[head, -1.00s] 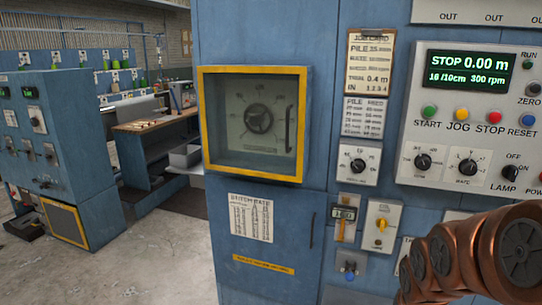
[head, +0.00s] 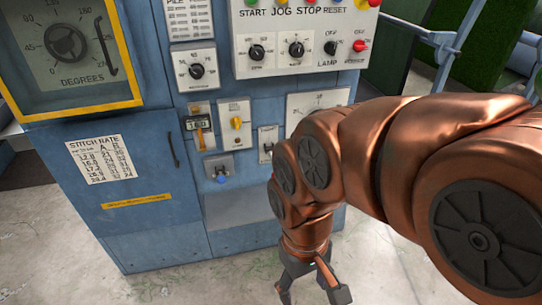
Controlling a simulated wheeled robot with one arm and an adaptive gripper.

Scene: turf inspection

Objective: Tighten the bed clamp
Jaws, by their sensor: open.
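My gripper (head: 313,294) hangs low at the bottom of the head view, in front of the blue machine cabinet (head: 150,235). Its fingers are spread and nothing shows between them. No part that I can read is labelled bed clamp. On the cabinet are a yellow knob (head: 236,123) on a white plate, a bracket with a blue knob (head: 221,178) below it, and a small plate with a lever (head: 267,146) to the right. A pale scale plate (head: 305,103) is partly hidden by my copper arm. My gripper is apart from all of these.
A yellow-framed degrees dial window (head: 70,55) is at upper left, with a stitch rate chart (head: 101,158) below. A control panel (head: 300,45) with coloured buttons is above. A small digital gauge (head: 198,124) hangs mid-panel. Bare concrete floor (head: 45,255) lies at lower left.

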